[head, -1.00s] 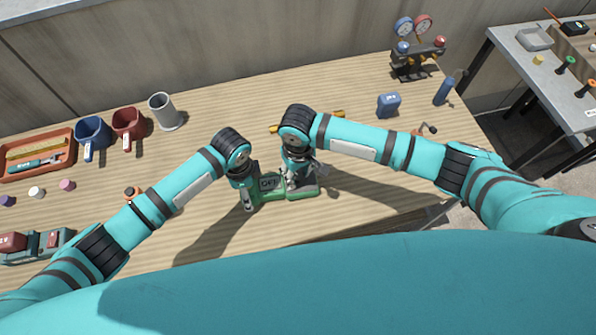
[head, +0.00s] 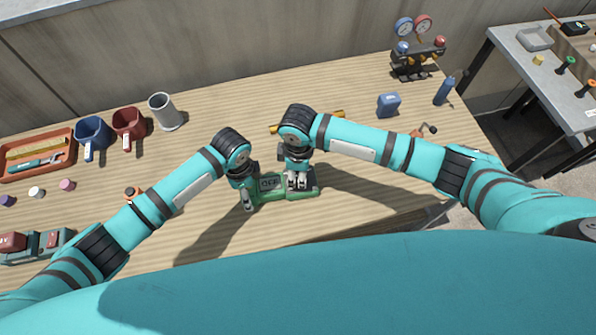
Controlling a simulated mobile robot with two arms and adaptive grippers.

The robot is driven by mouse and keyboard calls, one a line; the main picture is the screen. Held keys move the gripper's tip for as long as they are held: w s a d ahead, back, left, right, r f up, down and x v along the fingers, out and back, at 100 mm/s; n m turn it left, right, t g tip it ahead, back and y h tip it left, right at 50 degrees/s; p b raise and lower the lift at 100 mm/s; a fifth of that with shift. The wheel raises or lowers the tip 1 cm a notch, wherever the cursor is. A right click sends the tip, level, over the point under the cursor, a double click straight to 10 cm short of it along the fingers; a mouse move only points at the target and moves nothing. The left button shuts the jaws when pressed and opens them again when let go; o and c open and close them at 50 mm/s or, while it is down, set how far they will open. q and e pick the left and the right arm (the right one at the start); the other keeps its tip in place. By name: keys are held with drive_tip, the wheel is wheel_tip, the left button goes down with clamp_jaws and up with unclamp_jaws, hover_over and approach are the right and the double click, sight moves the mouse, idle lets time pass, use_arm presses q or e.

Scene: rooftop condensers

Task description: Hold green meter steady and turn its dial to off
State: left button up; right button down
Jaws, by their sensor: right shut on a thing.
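The green meter (head: 271,195) lies flat near the front middle of the table, with a small display (head: 270,184) that seems to read OFF. My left gripper (head: 247,195) is at the meter's left end, with a finger reaching down in front of it; its grip is too hidden to judge. My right gripper (head: 298,183) points down over the right part of the meter, its fingers shut on the dial. The dial itself is hidden by the fingers, so its pointer cannot be read.
Behind stand a grey cup (head: 165,112), a red mug (head: 128,126) and a blue mug (head: 92,134). An orange tray (head: 40,158) is at left. A gauge set (head: 418,55), a blue box (head: 388,105) and a blue bottle (head: 444,91) are at right. The table's front middle is fairly clear.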

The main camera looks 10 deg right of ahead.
drive_tip(key=n, duration=0.3)
drive_tip(key=shift+n, duration=2.2)
drive_tip(key=c, duration=0.9)
unclamp_jaws()
wheel_tip(320, 180, up, 12)
use_arm(q)
drive_tip(key=o, duration=1.5)
